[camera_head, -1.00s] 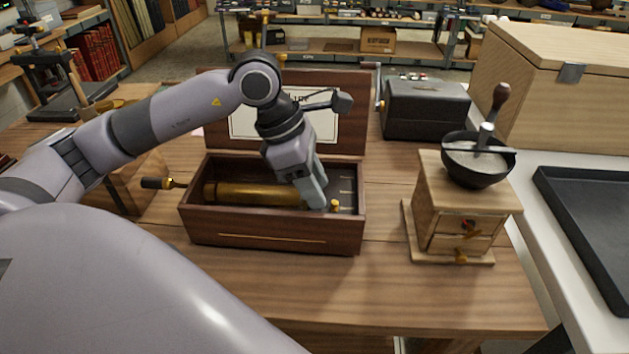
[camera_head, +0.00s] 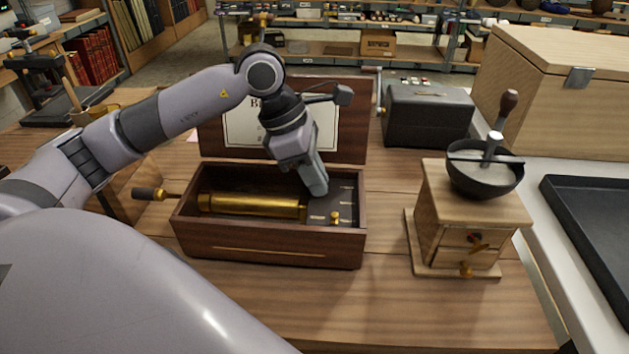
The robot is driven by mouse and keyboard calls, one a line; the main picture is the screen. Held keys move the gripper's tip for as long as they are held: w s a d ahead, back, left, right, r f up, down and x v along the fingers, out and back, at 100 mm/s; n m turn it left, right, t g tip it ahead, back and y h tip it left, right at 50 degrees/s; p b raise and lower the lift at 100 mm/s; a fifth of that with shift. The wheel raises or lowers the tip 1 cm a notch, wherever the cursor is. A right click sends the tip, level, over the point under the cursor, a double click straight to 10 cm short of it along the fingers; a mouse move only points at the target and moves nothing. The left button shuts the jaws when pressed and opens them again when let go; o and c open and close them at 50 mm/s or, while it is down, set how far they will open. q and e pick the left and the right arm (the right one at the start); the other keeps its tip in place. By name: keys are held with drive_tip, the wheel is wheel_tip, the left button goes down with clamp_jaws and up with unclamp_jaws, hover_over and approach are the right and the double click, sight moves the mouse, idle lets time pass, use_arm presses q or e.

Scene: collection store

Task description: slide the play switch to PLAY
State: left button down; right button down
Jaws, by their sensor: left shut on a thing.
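An open wooden music box (camera_head: 270,247) stands on the table, its lid (camera_head: 345,118) raised at the back. A brass cylinder (camera_head: 250,206) lies inside, with a dark-handled crank (camera_head: 150,193) at the left. My left gripper (camera_head: 318,190) reaches down into the right part of the box, beyond the cylinder's right end. Its fingers are shut on what seems to be the play switch, which they hide. A small brass knob (camera_head: 335,217) stands apart, nearer the front wall, with pale label plates around it too small to read. My right gripper is out of view.
A wooden grinder (camera_head: 465,220) with a dark bowl stands right of the box. A black case (camera_head: 428,115) is behind. A large wooden chest (camera_head: 540,100) and a black tray (camera_head: 565,205) are at the right. The table front is clear.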

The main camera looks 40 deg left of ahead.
sight(299, 190)
use_arm(q)
drive_tip(key=shift+w+a+r, duration=0.1)
drive_tip(key=shift+w+a, duration=0.05)
drive_tip(key=shift+w, duration=0.05)
drive_tip(key=c, duration=1.5)
unclamp_jaws()
drive_tip(key=o, duration=0.3)
drive_tip(key=shift+o, duration=0.2)
drive_tip(key=v, duration=0.7)
drive_tip(key=shift+s, duration=0.1)
